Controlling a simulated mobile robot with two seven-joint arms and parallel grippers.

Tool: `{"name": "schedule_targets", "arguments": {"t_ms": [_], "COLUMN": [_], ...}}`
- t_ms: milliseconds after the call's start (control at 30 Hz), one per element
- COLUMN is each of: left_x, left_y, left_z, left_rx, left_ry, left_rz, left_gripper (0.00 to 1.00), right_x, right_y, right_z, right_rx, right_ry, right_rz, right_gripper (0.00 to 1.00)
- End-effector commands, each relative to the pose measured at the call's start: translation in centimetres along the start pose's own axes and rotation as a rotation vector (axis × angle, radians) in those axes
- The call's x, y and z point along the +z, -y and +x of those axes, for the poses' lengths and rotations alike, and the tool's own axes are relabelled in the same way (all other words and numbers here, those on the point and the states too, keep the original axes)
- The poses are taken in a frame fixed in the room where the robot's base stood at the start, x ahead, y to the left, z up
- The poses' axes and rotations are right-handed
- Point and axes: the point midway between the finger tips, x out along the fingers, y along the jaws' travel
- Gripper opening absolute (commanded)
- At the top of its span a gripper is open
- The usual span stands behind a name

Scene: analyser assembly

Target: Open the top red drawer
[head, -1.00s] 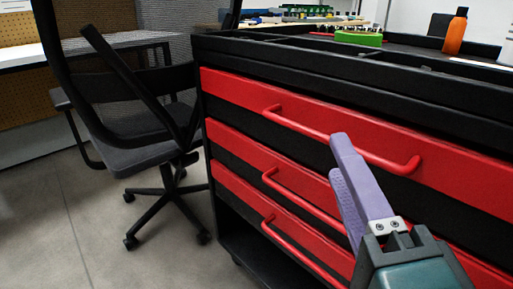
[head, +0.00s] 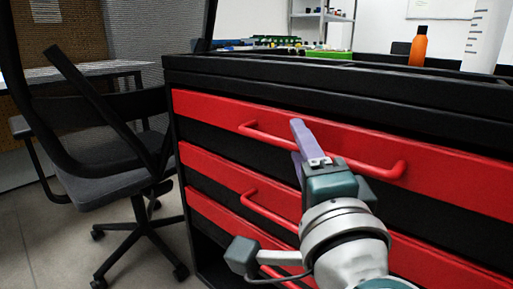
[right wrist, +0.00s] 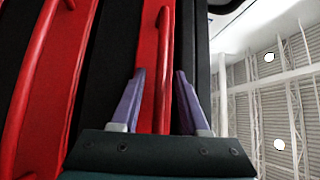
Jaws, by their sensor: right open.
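The top red drawer (head: 440,165) is the uppermost red front of a black cabinet, and it looks closed. Its red bar handle (head: 385,170) runs across the front and also shows in the right wrist view (right wrist: 165,60). My right gripper (head: 297,140) is in front of this handle, its purple fingers covering a middle part of the bar. In the right wrist view the fingers of my right gripper (right wrist: 158,90) are apart, with the handle lying between them in the picture. Contact cannot be told. My left gripper is not in view.
Lower red drawers with bar handles (head: 265,210) sit below. A dark office chair (head: 105,180) stands left of the cabinet (head: 300,88). An orange bottle (head: 418,48) and a green item (head: 328,54) are on top. Grey floor (head: 45,240) is free at the lower left.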

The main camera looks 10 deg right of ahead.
Motion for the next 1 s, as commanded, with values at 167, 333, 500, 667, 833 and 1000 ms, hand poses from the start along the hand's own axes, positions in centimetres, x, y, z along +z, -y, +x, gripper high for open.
{"name": "schedule_targets", "arguments": {"t_ms": [167, 333, 500, 667, 833, 1000], "left_x": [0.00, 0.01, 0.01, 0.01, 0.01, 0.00], "left_y": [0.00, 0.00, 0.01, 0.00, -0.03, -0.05], "left_z": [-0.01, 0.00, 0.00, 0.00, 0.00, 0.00], "left_rx": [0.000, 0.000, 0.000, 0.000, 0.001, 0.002], "left_ry": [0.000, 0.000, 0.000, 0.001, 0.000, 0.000], "left_rz": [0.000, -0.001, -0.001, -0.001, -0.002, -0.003], "left_gripper": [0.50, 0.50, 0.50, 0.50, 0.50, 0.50], "right_x": [0.00, 0.01, 0.00, 0.00, 0.01, 0.01], "right_y": [0.01, 0.01, 0.00, 0.00, 0.00, 0.00], "right_z": [0.00, -0.02, -0.03, -0.03, -0.04, -0.04], "right_rx": [0.000, 0.000, 0.000, 0.000, 0.000, 0.000], "right_ry": [0.000, 0.000, 0.000, 0.000, 0.000, 0.000], "right_rz": [0.000, 0.000, 0.000, 0.000, 0.000, 0.000], "right_gripper": [0.45, 0.26, 0.06, 0.00, 0.00, 0.00]}}
